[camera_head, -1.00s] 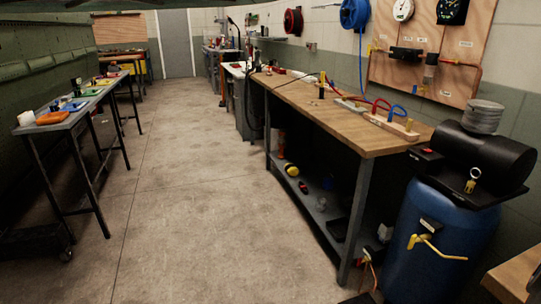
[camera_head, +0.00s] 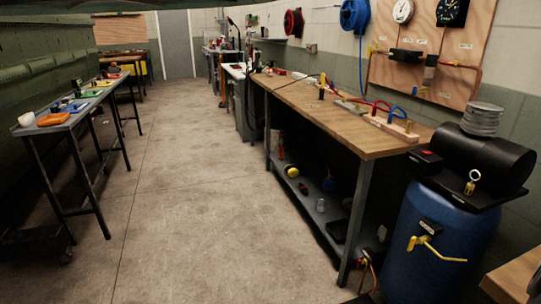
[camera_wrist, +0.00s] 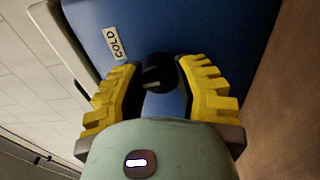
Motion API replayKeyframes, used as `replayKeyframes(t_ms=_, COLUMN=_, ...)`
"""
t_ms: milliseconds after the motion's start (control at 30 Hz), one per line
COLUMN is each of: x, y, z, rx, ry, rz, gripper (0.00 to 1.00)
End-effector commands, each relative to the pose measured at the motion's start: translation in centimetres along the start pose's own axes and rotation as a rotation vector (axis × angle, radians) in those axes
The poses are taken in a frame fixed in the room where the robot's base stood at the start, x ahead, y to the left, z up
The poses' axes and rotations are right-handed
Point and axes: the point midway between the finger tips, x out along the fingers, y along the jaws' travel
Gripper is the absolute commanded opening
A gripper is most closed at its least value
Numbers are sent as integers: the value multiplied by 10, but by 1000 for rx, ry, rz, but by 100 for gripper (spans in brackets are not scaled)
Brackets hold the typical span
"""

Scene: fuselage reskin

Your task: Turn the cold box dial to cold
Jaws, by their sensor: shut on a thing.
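In the wrist view, the cold box (camera_wrist: 190,25) is a blue surface with a round black dial (camera_wrist: 160,70) on it. A white label reading COLD (camera_wrist: 115,43) sits to the upper left of the dial. A pale grey mark shows on the dial's lower left side; I cannot tell exactly which setting it points to. My gripper (camera_wrist: 159,72) has yellow ridged fingers, one on each side of the dial, and is shut on it. The exact contact at the fingertips is hard to see. Neither the cold box nor my gripper shows in the head view.
In the head view, a long wooden-topped workbench (camera_head: 345,128) runs along the right, with a blue barrel (camera_head: 430,245) at its near end. A narrow table (camera_head: 75,115) stands on the left. The concrete floor (camera_head: 185,200) between them is clear.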

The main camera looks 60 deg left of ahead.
Motion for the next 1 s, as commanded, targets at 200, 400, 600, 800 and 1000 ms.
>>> replayKeyframes(t_ms=200, x=0, y=-1, z=-2, rx=210, ry=-4, rz=2, gripper=0)
replayKeyframes(t_ms=400, x=0, y=0, z=-1, rx=397, ry=-12, rz=9, gripper=0)
replayKeyframes(t_ms=600, x=0, y=0, z=-1, rx=563, ry=-15, rz=16, gripper=0)
replayKeyframes(t_ms=800, x=0, y=0, z=-1, rx=692, ry=-18, rz=20, gripper=0)
replayKeyframes(t_ms=1000, x=0, y=0, z=-1, rx=769, ry=-21, rz=23, gripper=0)
